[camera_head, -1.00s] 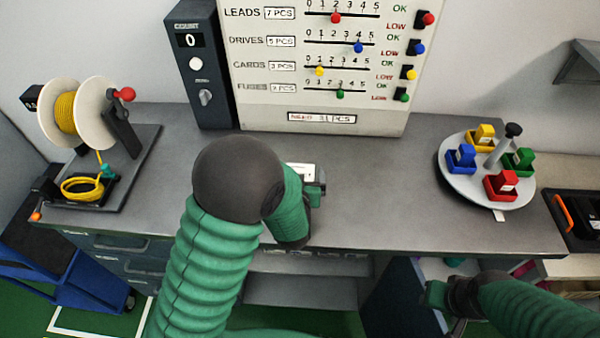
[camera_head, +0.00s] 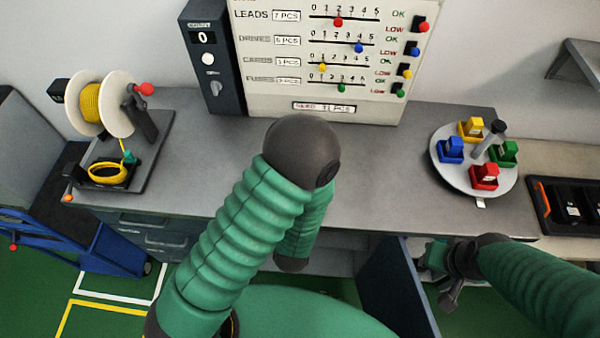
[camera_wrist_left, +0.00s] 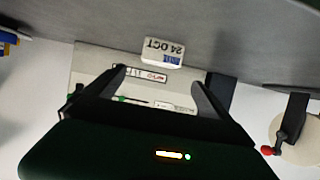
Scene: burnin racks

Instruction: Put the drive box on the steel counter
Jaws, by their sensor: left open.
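The steel counter (camera_head: 370,170) runs across the head view below a gauge panel. No box is labelled as the drive box; a blue box (camera_head: 450,149) on the round tray (camera_head: 465,181) matches the blue DRIVES marker. My left gripper is hidden behind my own arm in the head view. In the left wrist view, the left gripper (camera_wrist_left: 160,82) is open, its two dark fingers apart with nothing between them.
The gauge panel (camera_head: 320,60) stands at the counter's back. A yellow cable reel (camera_head: 95,105) stands at the left. A dark blue cabinet door (camera_head: 395,285) stands out below the counter. A black case (camera_head: 575,207) lies at the right. The counter's middle right is clear.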

